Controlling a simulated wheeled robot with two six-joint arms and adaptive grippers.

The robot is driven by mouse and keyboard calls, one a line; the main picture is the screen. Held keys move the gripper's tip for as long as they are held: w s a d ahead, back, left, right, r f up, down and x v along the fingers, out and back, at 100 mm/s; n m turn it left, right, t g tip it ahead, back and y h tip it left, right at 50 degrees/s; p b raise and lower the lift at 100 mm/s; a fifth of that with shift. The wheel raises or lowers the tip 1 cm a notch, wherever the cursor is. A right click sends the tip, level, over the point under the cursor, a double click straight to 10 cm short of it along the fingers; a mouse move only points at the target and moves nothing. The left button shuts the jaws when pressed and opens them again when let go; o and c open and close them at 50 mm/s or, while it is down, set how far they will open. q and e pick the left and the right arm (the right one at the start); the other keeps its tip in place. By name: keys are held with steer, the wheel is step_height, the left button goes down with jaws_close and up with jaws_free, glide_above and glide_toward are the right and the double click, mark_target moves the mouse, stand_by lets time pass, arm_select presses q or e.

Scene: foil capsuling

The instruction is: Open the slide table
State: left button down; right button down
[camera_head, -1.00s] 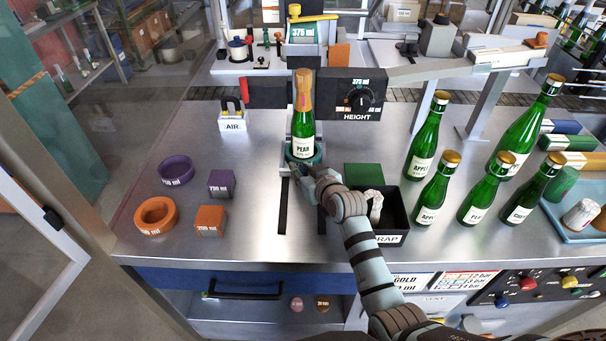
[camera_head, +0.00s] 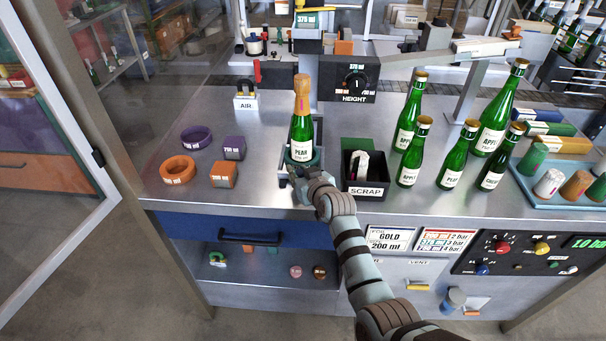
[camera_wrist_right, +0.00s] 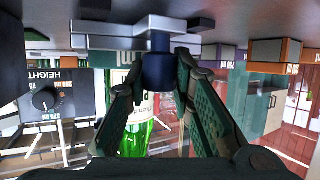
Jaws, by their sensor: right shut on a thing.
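The slide table shows as a small carriage with a green round seat (camera_head: 301,159) on the steel worktop. A green bottle with a gold foil top (camera_head: 301,122), labelled PEAR, stands upright in the seat. My right gripper (camera_head: 298,181) is at the front of the carriage, low over the worktop. The bottle shows behind the fingers there. My left gripper is not in view.
The height unit (camera_head: 350,78) stands behind the bottle. The black scrap box (camera_head: 369,168) is close on the right, with several green bottles (camera_head: 449,165) beyond it. Orange and purple rings (camera_head: 177,169) and blocks lie left. Clear worktop lies in front, up to the edge.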

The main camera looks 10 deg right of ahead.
steer(key=shift+r, duration=0.1)
stand_by(0.3)
steer(key=c, duration=1.4)
jaws_free()
steer(key=shift+o, duration=0.2)
steer(key=v, duration=1.2)
